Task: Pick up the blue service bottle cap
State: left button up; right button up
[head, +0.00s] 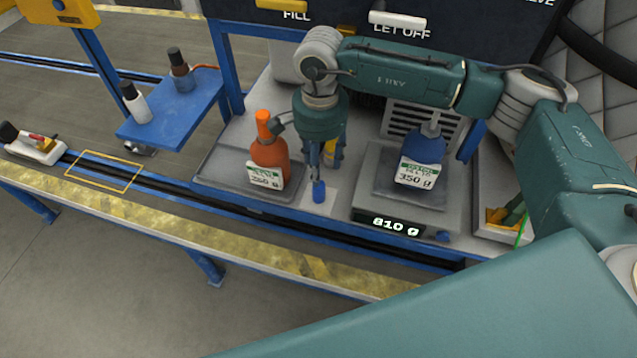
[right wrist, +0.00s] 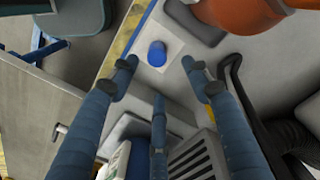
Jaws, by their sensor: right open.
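The small blue cap (head: 319,191) stands on a pale square patch of the bench, between the orange bottle and the scale. It also shows in the right wrist view (right wrist: 157,53), near the top centre, just past the fingertips. My right gripper (head: 324,163) points down right above the cap. In the right wrist view its fingers (right wrist: 162,68) are spread wide, with the cap lying in line with the gap and nothing held. The blue bottle (head: 424,146) with a white label stands on the scale. My left gripper is not in view.
The orange bottle (head: 267,154) stands close left of my right gripper. The scale (head: 377,207) reads 810 g, close on the right. A blue side shelf (head: 172,123) holds two small bottles. A yellow-edged rail (head: 250,255) runs along the front.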

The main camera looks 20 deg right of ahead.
aim_at(319, 192)
notch_tip(319, 192, down, 2)
jog(key=shift+s+a+f, duration=0.1)
jog(key=shift+f, duration=0.4)
jog(key=f+p, duration=0.1)
jog(key=f, duration=0.1)
jog(key=f+p, duration=0.2)
jog(key=shift+s+a, duration=0.15)
jog(key=shift+s, duration=0.05)
jog(key=shift+f, duration=0.4)
jog(key=shift+w+f, duration=0.1)
jog(key=shift+f, duration=0.1)
jog(key=c, duration=0.4)
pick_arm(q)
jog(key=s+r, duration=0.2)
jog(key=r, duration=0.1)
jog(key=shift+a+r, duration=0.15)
pick_arm(e)
jog(key=c, duration=0.7)
